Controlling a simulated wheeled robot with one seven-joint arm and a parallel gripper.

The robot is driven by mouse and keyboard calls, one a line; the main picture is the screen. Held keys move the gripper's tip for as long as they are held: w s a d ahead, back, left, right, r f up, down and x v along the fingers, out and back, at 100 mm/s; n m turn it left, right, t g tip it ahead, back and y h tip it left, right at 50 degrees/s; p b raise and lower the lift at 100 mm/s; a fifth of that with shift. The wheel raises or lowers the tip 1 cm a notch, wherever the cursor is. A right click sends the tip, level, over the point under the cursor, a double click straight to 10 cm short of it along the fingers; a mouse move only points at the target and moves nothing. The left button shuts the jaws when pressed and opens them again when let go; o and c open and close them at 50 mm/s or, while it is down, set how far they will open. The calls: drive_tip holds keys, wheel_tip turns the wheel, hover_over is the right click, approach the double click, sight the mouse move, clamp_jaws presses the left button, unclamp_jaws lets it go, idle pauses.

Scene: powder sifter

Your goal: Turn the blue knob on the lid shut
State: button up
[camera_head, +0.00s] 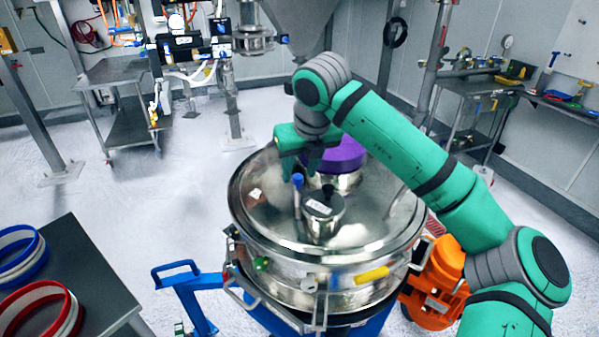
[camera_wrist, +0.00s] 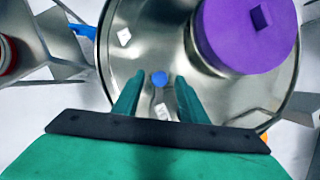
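The blue knob (camera_head: 297,180) tops a thin upright lever on the round steel lid (camera_head: 262,215). It also shows in the wrist view (camera_wrist: 159,78), between the two green fingertips and apart from both. My gripper (camera_head: 303,165) is open and points down just above and behind the knob. Both its fingers show in the wrist view (camera_wrist: 157,88), with a gap on each side of the knob. The lever's lower part is hidden in the wrist view. A capped steel port (camera_head: 323,212) stands right beside the lever.
A purple cap (camera_head: 345,153) sits on the lid behind my gripper; it looms at upper right in the wrist view (camera_wrist: 235,40). A blue handle (camera_head: 180,275) is left of the vessel. A dark table (camera_head: 90,270) with sieve rings stands at lower left. Open floor lies between.

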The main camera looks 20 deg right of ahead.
drive_tip(key=shift+w+f, duration=0.3)
drive_tip(key=shift+f, duration=0.25)
drive_tip(key=shift+a, duration=0.1)
drive_tip(key=shift+s, duration=0.15)
clamp_jaws()
drive_tip(key=shift+d+n+y, duration=0.15)
drive_tip(key=shift+n+y, duration=0.3)
drive_tip(key=shift+n, duration=0.7)
drive_tip(key=shift+d+n+y, duration=0.1)
drive_tip(key=shift+n+y, duration=0.35)
drive_tip(key=shift+n, duration=0.7)
drive_tip(key=shift+g, duration=0.3)
unclamp_jaws()
drive_tip(key=shift+r, duration=0.15)
